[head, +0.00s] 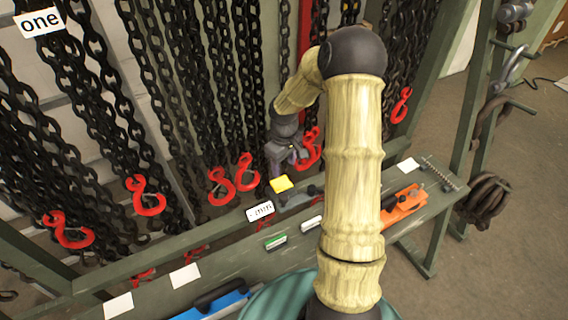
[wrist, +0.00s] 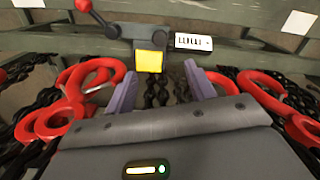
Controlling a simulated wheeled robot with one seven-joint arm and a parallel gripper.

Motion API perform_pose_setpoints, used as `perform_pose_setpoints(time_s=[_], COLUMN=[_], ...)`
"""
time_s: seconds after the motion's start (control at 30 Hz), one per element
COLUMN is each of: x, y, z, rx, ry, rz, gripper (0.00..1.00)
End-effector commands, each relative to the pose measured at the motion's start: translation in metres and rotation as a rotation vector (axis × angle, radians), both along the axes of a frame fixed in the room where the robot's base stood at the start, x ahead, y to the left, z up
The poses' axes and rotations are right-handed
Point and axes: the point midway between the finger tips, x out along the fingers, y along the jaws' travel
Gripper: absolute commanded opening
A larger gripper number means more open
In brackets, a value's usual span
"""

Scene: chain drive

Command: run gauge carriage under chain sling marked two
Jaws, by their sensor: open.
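The gauge carriage, a dark block with a yellow square face (head: 281,184), sits on the green rail at the front of the rack. In the wrist view the dark carriage (wrist: 140,36) is just beyond my fingers, with a red-knobbed lever at its left and a scale label (wrist: 193,41) at its right. My gripper (head: 284,160) is open and empty; its purple fingers (wrist: 160,85) are apart from the carriage. Black chain slings with red hooks (head: 247,173) hang around it.
Red hooks (wrist: 88,85) hang close on both sides of my gripper. White plates lie along the rail, at left (head: 185,275) and right (head: 408,164). An orange tool (head: 404,206) and a blue tool (head: 215,306) lie at the front. Open floor is at the right.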

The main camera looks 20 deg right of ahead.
Motion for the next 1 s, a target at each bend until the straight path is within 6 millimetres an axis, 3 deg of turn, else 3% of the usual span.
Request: perform_pose_setpoints(time_s=[0.07,0.33,0.47,0.7,0.9,1.0], x=[0.0,-0.015,-0.039,-0.102,-0.155,-0.171], y=[0.0,0.019,0.042,0.082,0.104,0.109], z=[0.0,0.02,0.045,0.091,0.114,0.118], rx=[0.0,-0.017,-0.033,-0.031,0.014,0.034], ry=[0.0,-0.014,-0.042,-0.125,-0.198,-0.22], rz=[0.0,-0.019,-0.064,-0.198,-0.324,-0.367], gripper=[0.51,0.0,0.0,0.0,0.0,0.0])
